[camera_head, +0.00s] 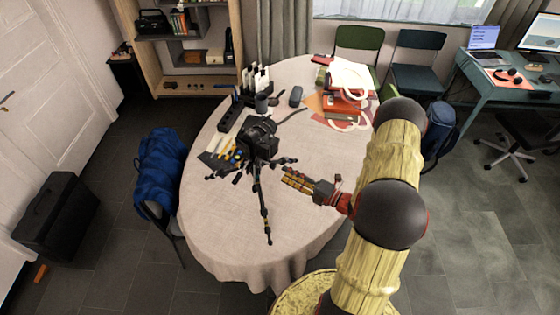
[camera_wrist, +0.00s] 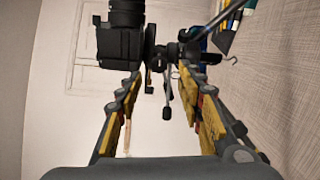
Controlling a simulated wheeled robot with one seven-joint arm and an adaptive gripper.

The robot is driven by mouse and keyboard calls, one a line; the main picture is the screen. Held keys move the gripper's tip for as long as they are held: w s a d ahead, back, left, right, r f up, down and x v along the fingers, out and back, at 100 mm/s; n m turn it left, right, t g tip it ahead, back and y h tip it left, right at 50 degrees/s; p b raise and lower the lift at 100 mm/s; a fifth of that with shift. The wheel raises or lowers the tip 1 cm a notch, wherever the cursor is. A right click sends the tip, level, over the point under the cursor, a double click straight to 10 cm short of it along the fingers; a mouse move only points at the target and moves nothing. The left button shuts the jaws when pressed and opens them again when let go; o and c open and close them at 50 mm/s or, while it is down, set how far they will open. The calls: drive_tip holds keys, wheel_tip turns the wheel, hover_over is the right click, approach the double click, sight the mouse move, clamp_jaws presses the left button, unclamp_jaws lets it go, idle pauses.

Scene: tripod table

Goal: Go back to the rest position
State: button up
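My gripper (camera_head: 284,177) is above the table, just right of the tripod, with its fingers pointing left towards it. In the wrist view my gripper (camera_wrist: 160,78) has its two fingers spread apart, with nothing held between them. A black camera (camera_head: 258,138) sits on a small black tripod (camera_head: 263,205) that stands on the table. In the wrist view the camera (camera_wrist: 120,42) shows sideways beyond the fingertips, with the tripod (camera_wrist: 168,108) legs in the gap. I cannot tell whether any finger touches a leg.
The cloth-covered table (camera_head: 225,235) is clear at the front. Folders and headphones (camera_head: 345,95) lie at the back right, a dark speaker (camera_head: 296,96) at the back. A chair with a blue jacket (camera_head: 160,170) stands left; a teal desk (camera_head: 500,85) stands right.

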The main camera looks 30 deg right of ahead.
drive_tip(key=s+a+f+n+g+y, duration=0.35)
drive_tip(key=s+a+n+g, duration=0.2)
drive_tip(key=a+n, duration=0.3)
drive_tip(key=s+a+r+n+g+b, duration=0.1)
drive_tip(key=s+a+r+n+g, duration=0.3)
drive_tip(key=n, duration=0.5)
drive_tip(key=s+a+r+n+g+b, duration=0.1)
drive_tip(key=s+a+r+n+g, duration=0.1)
drive_tip(key=s+n+g, duration=0.6)
drive_tip(key=s+d+r+n+t+h+b, duration=0.1)
drive_tip(key=s+d+r+n+h+b, duration=0.2)
drive_tip(key=r+n+h, duration=1)
drive_tip(key=a+r+n+t+y+b, duration=0.2)
drive_tip(key=a+r+n+t+b, duration=0.3)
drive_tip(key=a+n, duration=0.3)
drive_tip(key=shift+s+r+n+t, duration=0.35)
drive_tip(key=shift+r+n, duration=0.1)
drive_tip(key=shift+r, duration=0.25)
